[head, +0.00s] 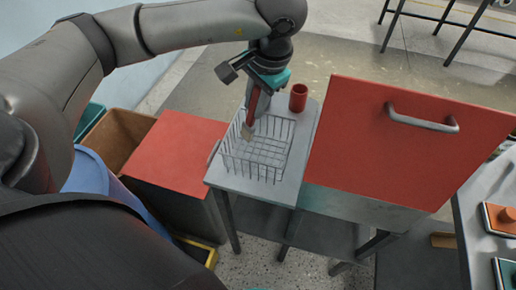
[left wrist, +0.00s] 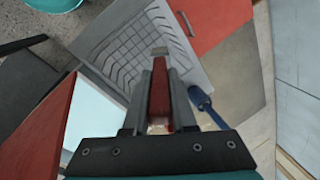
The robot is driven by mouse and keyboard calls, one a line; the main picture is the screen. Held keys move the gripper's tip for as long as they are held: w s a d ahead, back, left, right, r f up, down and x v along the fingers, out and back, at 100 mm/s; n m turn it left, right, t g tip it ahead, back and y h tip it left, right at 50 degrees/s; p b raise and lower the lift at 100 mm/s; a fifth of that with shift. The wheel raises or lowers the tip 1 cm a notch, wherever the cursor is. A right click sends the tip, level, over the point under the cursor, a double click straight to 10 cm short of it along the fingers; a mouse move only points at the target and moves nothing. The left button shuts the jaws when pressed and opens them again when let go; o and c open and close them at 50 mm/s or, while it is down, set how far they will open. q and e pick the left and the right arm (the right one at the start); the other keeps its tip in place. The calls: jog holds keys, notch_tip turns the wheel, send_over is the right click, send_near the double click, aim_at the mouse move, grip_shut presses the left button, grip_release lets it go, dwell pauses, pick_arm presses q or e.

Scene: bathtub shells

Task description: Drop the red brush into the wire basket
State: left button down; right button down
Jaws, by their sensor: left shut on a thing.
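The red brush (head: 252,106) is upright between the fingers of my left gripper (head: 259,90), which is shut on its red handle. Its pale end points down. In the head view this end shows against the back left part of the wire basket (head: 268,154). I cannot tell whether it is above the rim or just inside. The basket is open at the top, looks empty and stands on a small grey table. In the left wrist view the brush (left wrist: 159,92) lies between the fingers (left wrist: 158,88), with the basket (left wrist: 130,48) beyond. My right gripper is not in view.
A red cup (head: 299,98) stands on the grey table (head: 235,182) behind the basket. A red panel with a metal handle (head: 422,120) rises to the right. A red-topped box (head: 175,150) and a brown bin (head: 118,137) stand to the left.

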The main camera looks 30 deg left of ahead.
pick_arm(q)
jog(key=c, duration=0.7)
grip_release()
jog(key=shift+o, duration=0.2)
jog(key=p+v, duration=0.3)
jog(key=v, duration=1.2)
jog(key=shift+d, duration=0.15)
jog(key=shift+s, duration=0.1)
